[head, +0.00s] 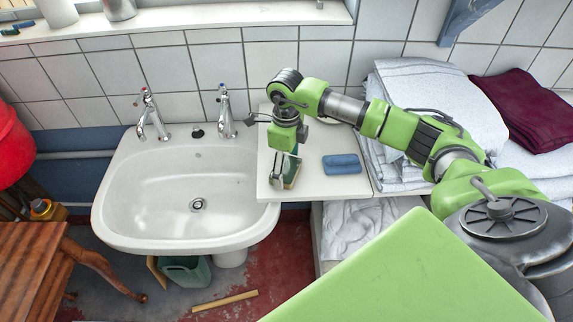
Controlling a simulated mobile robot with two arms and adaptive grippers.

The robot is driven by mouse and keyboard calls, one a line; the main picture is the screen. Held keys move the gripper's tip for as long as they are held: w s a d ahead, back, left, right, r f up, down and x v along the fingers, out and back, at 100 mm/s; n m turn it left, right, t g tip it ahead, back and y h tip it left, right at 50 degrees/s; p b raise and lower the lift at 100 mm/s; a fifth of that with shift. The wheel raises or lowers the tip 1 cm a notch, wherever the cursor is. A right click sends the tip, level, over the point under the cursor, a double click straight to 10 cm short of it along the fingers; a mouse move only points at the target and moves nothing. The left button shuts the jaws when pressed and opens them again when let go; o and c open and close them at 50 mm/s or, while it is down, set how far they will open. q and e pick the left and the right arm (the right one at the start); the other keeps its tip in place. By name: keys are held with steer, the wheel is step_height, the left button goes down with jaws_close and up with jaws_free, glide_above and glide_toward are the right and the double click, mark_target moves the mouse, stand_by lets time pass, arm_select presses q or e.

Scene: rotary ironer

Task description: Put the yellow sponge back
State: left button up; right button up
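My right arm reaches in from the right, and its gripper (284,170) points down over the white counter beside the sink. A small pale yellow and dark green piece, which looks like the yellow sponge (293,172), shows at the fingers, partly hidden by them. I cannot tell whether the fingers are closed on it or only beside it. A blue sponge (342,164) lies flat on the counter to the right of the gripper. My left gripper is not in view.
A white sink (135,205) with two taps is left of the counter (325,187). White towels (430,90) and a dark red cloth (520,105) are stacked at the right. A windowsill (200,20) runs along the top. A wooden table (35,255) stands at lower left.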

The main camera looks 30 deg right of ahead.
mark_target(286, 168)
step_height(286, 168, up, 12)
steer(key=b, duration=0.3)
stand_by(0.3)
stand_by(0.4)
